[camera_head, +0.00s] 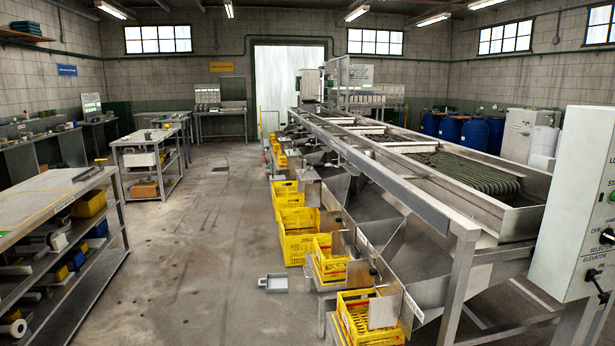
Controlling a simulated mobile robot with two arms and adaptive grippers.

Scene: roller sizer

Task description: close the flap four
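The roller sizer (468,212) runs from the right foreground toward the back of the hall. Along its left side are sloping metal chutes (434,264) with small upright metal flaps at their outlets. The nearest flap (384,313) stands over the nearest yellow crate. Another flap (358,272) is just behind it, and a further flap (330,221) is farther back. I cannot read numbers on them, so I cannot tell which is flap four or whether each is open or closed. Neither of my grippers is in view.
Several yellow crates (296,247) line the sizer's left side. A workbench (40,208) stands at left, with a cart (150,168) behind. A control box (575,205) fills the right edge.

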